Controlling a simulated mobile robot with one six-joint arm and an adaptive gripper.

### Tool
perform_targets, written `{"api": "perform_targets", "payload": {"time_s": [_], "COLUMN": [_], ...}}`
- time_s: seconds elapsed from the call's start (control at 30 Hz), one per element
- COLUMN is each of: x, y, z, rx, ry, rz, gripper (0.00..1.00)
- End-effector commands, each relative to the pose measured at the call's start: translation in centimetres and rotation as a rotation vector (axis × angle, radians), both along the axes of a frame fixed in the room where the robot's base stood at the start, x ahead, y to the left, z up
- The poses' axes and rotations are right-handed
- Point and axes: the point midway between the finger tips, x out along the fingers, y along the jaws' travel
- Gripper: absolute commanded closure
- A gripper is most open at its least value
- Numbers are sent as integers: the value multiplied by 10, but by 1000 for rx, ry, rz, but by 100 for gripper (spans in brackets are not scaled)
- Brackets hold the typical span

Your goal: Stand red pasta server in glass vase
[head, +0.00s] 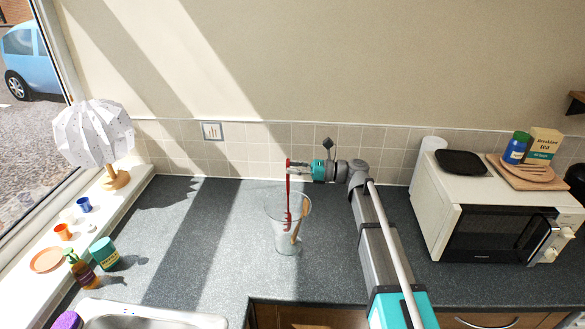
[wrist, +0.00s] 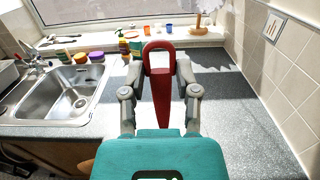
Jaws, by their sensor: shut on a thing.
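My gripper (head: 297,168) is shut on the red pasta server (head: 288,192) near the top of its handle, above the glass vase. The server hangs upright with its toothed head down. In the wrist view the red handle with its looped end (wrist: 160,95) sits between the two fingers of my gripper (wrist: 159,80). The clear glass vase (head: 282,242) stands on the grey counter. The server's lower part overlaps the vase's mouth and upper wall in the head view; its depth inside is hard to tell. The vase is not visible in the wrist view.
A wooden utensil (head: 297,234) leans in the vase. A white microwave (head: 437,190) stands to the right. The counter left of the vase is clear.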

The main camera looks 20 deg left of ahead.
Motion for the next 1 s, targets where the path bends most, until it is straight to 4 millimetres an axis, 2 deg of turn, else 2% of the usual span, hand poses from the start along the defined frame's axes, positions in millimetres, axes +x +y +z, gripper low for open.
{"api": "perform_targets", "payload": {"time_s": [0.17, 0.2, 0.4, 1.0], "x": [0, 0, 0, 0], "y": [0, 0, 0, 0], "z": [0, 0, 0, 0], "rx": [0, 0, 0, 0], "ry": [0, 0, 0, 0], "rz": [0, 0, 0, 0], "gripper": [100, 56, 19, 19]}}
